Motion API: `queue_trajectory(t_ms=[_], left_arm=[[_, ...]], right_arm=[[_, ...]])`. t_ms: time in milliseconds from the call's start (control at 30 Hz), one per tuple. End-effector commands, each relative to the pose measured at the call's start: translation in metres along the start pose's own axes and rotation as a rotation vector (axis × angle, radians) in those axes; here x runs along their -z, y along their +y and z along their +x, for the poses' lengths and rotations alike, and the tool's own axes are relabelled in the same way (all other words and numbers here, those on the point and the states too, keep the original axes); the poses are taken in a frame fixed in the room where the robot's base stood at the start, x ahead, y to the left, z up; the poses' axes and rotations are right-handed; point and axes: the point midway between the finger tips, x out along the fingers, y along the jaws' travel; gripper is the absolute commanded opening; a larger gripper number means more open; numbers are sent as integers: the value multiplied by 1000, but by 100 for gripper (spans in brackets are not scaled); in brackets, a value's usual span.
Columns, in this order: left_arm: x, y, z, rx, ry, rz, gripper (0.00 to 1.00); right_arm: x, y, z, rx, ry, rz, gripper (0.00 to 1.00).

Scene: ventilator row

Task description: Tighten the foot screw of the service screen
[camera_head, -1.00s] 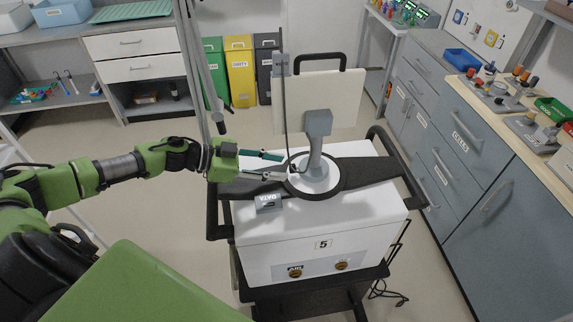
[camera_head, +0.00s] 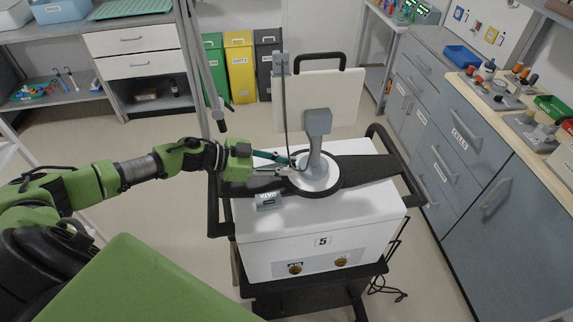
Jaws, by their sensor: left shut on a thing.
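The service screen (camera_head: 337,98) shows its pale back, with a black handle on top, above a white cart. A grey arm (camera_head: 318,125) joins it to a round grey foot (camera_head: 316,181) on a black ring on the cart top. My left gripper (camera_head: 291,166) reaches in from the left, low beside the foot. Its fingers are closed together at the foot's left side, on the foot screw. The screw itself is too small and covered by the fingertips to make out. My right gripper is out of view.
The white cart (camera_head: 300,236), marked 5, has black rails on both sides. A grey box labelled DATA (camera_head: 268,201) sits near its left edge. A cable and a thin pole rise beside the screen. Grey drawers (camera_head: 445,140) stand to the right, with floor between.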

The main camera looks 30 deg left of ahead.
Motion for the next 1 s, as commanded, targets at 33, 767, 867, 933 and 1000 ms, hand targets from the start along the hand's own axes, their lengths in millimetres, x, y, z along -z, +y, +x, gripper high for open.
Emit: queue_trajectory(t_ms=[33,767,867,933,1000], left_arm=[[0,1,0,1,0,5,0],[-3,6,1,178,1,424,0],[-3,6,1,201,1,485,0],[-3,6,1,216,1,520,0],[-3,6,1,228,1,550,0]], right_arm=[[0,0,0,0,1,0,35],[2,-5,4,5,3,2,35],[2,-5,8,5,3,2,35],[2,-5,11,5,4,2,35],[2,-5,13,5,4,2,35]])
